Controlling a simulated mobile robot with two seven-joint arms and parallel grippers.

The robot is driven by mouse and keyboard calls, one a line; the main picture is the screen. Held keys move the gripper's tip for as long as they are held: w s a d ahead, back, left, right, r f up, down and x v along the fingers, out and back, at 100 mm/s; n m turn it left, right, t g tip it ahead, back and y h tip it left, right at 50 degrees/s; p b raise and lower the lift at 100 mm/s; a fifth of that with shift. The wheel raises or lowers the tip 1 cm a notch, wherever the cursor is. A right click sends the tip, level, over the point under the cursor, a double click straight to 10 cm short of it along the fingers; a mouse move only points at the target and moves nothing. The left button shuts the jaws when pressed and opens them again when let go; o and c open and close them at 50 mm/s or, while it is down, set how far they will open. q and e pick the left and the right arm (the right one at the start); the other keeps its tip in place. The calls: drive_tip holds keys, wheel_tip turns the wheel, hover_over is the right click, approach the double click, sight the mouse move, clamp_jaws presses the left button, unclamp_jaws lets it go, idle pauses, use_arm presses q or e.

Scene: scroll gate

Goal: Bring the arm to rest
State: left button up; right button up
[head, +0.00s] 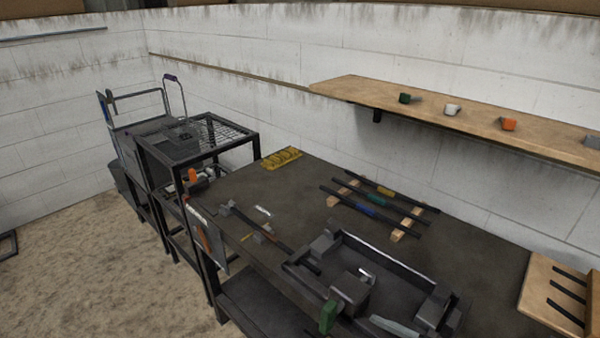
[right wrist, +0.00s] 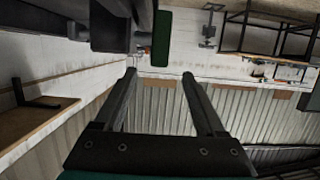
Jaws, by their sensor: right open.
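My right gripper (right wrist: 159,74) shows in the right wrist view with its two dark fingers spread apart. Nothing is between the fingers. They point toward a pale wall and a ribbed panel, clear of any object. I cannot make out either gripper in the head view. The dark workbench (head: 240,190) fills the middle of the head view. A dark rectangular frame with grey blocks (head: 385,262) sits at its near side. Three dark rods with coloured bands (head: 365,210) lie across wooden supports (head: 405,225) on the bench.
A wooden shelf (head: 350,90) on the back wall holds small green (head: 405,98), white (head: 452,109) and orange (head: 508,124) items. A wire-topped rack (head: 215,130) stands left of the bench. A wooden board with dark bars (head: 540,290) is at right. The floor at left is mostly open.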

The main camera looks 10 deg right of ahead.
drive_tip(key=s+a+f+m+g+h, duration=0.1)
drive_tip(key=s+a+f+m+h, duration=0.15)
drive_tip(key=a+h, duration=0.25)
drive_tip(key=s+d+r+m+g+h, duration=0.2)
drive_tip(key=s+m+g+h, duration=0.15)
drive_tip(key=s+g, duration=0.55)
drive_tip(key=s+f+b, duration=0.3)
drive_tip(key=f, duration=1.1)
drive_tip(key=s+f+b, duration=0.2)
drive_tip(key=f, duration=1.2)
drive_tip(key=s+d+f+b, duration=0.2)
drive_tip(key=s+f+b, duration=0.2)
drive_tip(key=s+f, duration=1.1)
wheel_tip(320, 180, down, 2)
drive_tip(key=shift+d+f+n+g+h+b, duration=0.2)
drive_tip(key=shift+d+n+g+h+b, duration=0.1)
drive_tip(key=shift+n+h, duration=0.1)
